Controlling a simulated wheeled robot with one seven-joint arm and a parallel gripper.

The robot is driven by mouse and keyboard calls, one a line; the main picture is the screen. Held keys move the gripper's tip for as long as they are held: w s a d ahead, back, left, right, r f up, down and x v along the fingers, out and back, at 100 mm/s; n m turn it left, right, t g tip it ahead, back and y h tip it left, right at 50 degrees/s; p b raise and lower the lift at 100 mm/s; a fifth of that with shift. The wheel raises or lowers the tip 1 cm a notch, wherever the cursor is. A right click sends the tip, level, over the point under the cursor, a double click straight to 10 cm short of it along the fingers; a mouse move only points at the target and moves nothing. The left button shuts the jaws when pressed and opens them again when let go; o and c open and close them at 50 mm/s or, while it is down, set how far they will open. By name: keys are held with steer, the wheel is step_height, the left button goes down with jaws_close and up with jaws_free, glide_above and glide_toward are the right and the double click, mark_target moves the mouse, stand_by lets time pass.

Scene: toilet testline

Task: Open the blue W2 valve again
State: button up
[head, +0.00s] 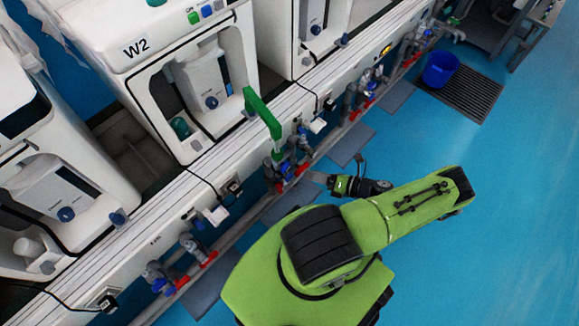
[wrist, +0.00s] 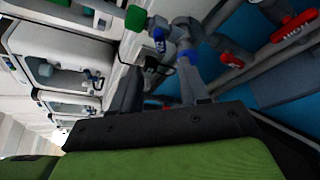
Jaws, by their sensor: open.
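The machine labelled W2 (head: 137,47) stands at the upper left in the head view. On the rail below it is a valve cluster with a blue valve (head: 284,169) and red handles, beside an upright green pipe (head: 262,110). My gripper (head: 322,179) is just right of this cluster, apart from it as far as I can tell. Nothing shows between the fingers. The blue handle's exact angle is too small to tell.
Another valve cluster (head: 205,250) with red handles sits lower left, and more run along the rail at upper right. A blue bucket (head: 440,69) stands on a dark floor grate (head: 476,94). The blue floor (head: 500,220) at right is clear.

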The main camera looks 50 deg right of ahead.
mark_target(288, 168)
steer(key=b+x, duration=0.1)
steer(key=x, duration=0.8)
steer(key=shift+w+a+f, duration=0.1)
steer(key=shift+w, duration=0.3)
steer(key=shift+c, duration=0.2)
jaws_close()
